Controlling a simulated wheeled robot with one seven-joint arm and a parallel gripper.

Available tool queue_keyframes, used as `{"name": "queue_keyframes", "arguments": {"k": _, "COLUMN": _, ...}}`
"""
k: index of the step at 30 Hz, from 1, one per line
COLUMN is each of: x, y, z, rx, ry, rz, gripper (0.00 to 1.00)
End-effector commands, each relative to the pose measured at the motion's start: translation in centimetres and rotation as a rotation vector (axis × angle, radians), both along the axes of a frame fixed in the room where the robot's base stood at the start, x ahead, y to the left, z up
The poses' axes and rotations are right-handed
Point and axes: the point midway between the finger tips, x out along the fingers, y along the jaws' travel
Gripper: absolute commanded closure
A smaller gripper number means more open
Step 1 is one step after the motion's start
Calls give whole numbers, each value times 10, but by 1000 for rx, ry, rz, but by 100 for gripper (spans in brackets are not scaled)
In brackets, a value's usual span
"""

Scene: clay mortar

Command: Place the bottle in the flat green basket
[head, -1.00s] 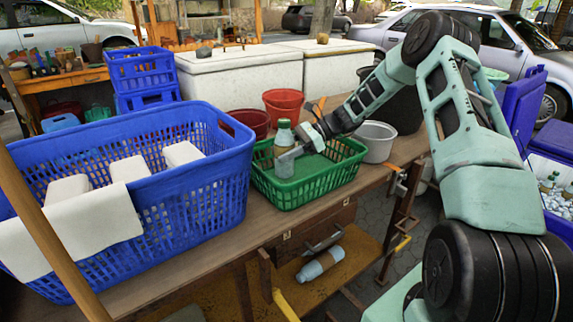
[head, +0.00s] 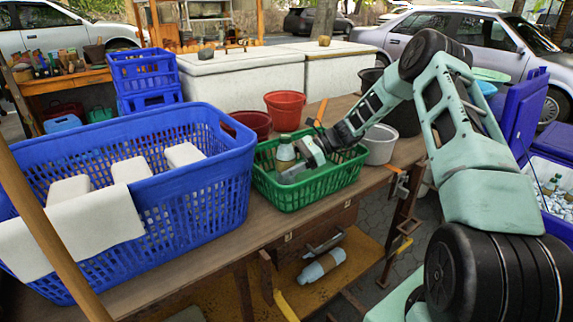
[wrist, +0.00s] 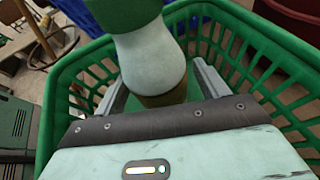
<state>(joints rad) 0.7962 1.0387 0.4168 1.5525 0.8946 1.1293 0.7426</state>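The bottle (head: 285,151) is pale with a green top and stands roughly upright inside the flat green basket (head: 305,190). Its lower part is hidden by the basket wall and my gripper. My gripper (head: 294,171) reaches into the basket from the right, low on the bottle. I cannot tell whether the base touches the basket floor.
A large blue basket (head: 185,205) with white blocks and a cloth stands close on the left. A red pot (head: 285,107), a dark red pot (head: 252,122) and a grey bucket (head: 380,144) stand around the green basket. Another bottle (head: 321,265) lies on the lower shelf.

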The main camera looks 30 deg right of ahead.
Motion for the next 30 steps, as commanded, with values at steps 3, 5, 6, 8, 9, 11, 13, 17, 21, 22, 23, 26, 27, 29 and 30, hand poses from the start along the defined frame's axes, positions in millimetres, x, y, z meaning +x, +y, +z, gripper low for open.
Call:
{"name": "queue_keyframes", "arguments": {"k": 3, "x": 0, "y": 0, "z": 2, "rx": 0, "ry": -1, "rz": 0, "gripper": 27}}
{"name": "queue_keyframes", "arguments": {"k": 5, "x": -1, "y": -3, "z": 4, "rx": 0, "ry": 0, "rz": -1, "gripper": 27}}
{"name": "queue_keyframes", "arguments": {"k": 6, "x": -2, "y": -7, "z": 6, "rx": 0, "ry": -1, "rz": -1, "gripper": 27}}
{"name": "queue_keyframes", "arguments": {"k": 8, "x": -4, "y": -15, "z": 9, "rx": -3, "ry": -1, "rz": -2, "gripper": 27}}
{"name": "queue_keyframes", "arguments": {"k": 9, "x": -6, "y": -21, "z": 12, "rx": -3, "ry": -1, "rz": -2, "gripper": 27}}
{"name": "queue_keyframes", "arguments": {"k": 11, "x": -10, "y": -32, "z": 16, "rx": -2, "ry": -1, "rz": -4, "gripper": 27}}
{"name": "queue_keyframes", "arguments": {"k": 13, "x": -14, "y": -46, "z": 22, "rx": -3, "ry": -2, "rz": -3, "gripper": 27}}
{"name": "queue_keyframes", "arguments": {"k": 17, "x": -22, "y": -70, "z": 32, "rx": -1, "ry": -1, "rz": -3, "gripper": 27}}
{"name": "queue_keyframes", "arguments": {"k": 21, "x": -29, "y": -90, "z": 41, "rx": -2, "ry": -1, "rz": -1, "gripper": 27}}
{"name": "queue_keyframes", "arguments": {"k": 22, "x": -30, "y": -93, "z": 43, "rx": -2, "ry": -1, "rz": -1, "gripper": 27}}
{"name": "queue_keyframes", "arguments": {"k": 23, "x": -31, "y": -96, "z": 44, "rx": -2, "ry": -1, "rz": -1, "gripper": 27}}
{"name": "queue_keyframes", "arguments": {"k": 26, "x": -34, "y": -103, "z": 47, "rx": -1, "ry": 1, "rz": 0, "gripper": 27}}
{"name": "queue_keyframes", "arguments": {"k": 27, "x": -34, "y": -104, "z": 48, "rx": -1, "ry": 1, "rz": 0, "gripper": 27}}
{"name": "queue_keyframes", "arguments": {"k": 29, "x": -35, "y": -106, "z": 48, "rx": -1, "ry": 1, "rz": 0, "gripper": 27}}
{"name": "queue_keyframes", "arguments": {"k": 30, "x": -35, "y": -106, "z": 48, "rx": -1, "ry": 1, "rz": 0, "gripper": 27}}
